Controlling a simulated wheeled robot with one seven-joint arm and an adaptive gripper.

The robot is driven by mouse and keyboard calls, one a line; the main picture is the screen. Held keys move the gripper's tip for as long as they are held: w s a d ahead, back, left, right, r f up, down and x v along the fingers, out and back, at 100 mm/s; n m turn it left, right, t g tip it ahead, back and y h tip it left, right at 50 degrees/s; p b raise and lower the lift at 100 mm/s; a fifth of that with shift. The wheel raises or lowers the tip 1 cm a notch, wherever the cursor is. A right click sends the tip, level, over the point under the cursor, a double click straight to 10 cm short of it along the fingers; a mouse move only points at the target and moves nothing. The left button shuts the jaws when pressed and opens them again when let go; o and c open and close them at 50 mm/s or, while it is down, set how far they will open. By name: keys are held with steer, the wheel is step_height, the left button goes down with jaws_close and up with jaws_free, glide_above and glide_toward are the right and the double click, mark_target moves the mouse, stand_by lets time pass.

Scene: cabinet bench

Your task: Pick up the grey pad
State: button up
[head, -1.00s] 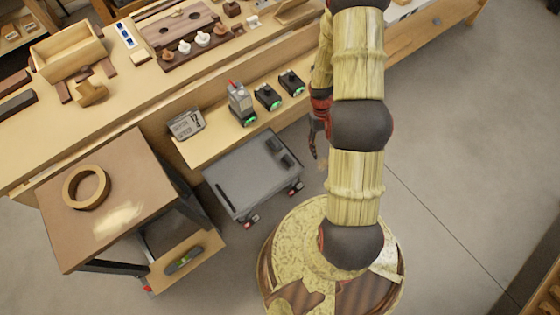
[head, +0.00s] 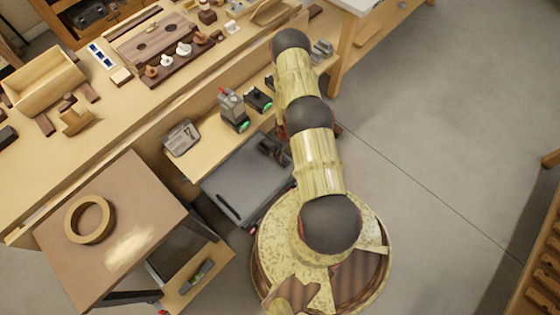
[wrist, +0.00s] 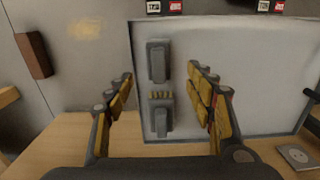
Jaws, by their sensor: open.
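Two dark grey blocks lie on the flat light grey lid of a case in the wrist view, an upper one (wrist: 158,62) and a lower one (wrist: 161,117). A small yellowish ridged patch shows between them. I cannot tell for sure which is the grey pad. My gripper (wrist: 159,75) is open, with one finger to each side of the blocks and nothing held. Contact cannot be made out.
A small table (head: 110,220) with a ring (head: 88,219) stands left.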

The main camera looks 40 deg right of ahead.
mark_target(284, 158)
steer(key=shift+d+f+b, duration=0.15)
steer(key=shift+f+b, duration=2.4)
steer(key=shift+f, duration=1.35)
steer(key=shift+r, duration=0.1)
steer(key=shift+c, duration=1.1)
steer(key=c, duration=1.1)
steer(key=shift+c, duration=0.4)
